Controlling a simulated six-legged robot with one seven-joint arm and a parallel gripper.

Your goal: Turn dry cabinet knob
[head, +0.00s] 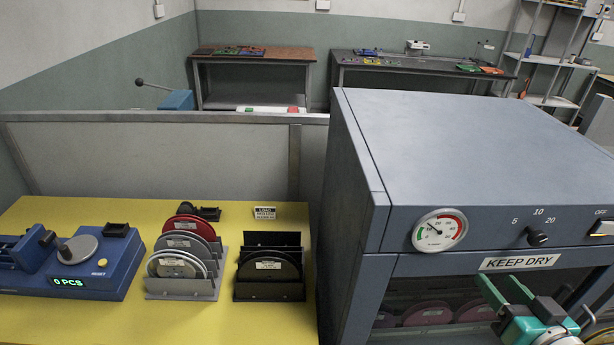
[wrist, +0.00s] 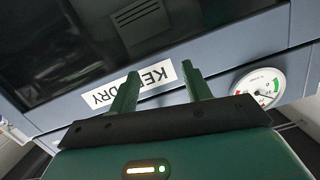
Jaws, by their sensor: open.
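The dry cabinet (head: 480,150) is a large blue-grey box on the right in the head view. Its black knob (head: 537,238) sits on the upper front panel, below the marks 5, 10 and 20. My green gripper (head: 491,292) is open and empty in front of the cabinet, below the knob and by the KEEP DRY label (head: 520,262). In the wrist view, my gripper's fingers (wrist: 163,90) are spread, with the label (wrist: 135,85) behind them.
A round gauge (head: 439,230) is left of the knob, and a switch (head: 602,228) marked OFF is to its right. Reels in holders (head: 183,260) and a blue counter (head: 75,262) stand on the yellow table (head: 200,325). Reels lie behind the cabinet's dark front.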

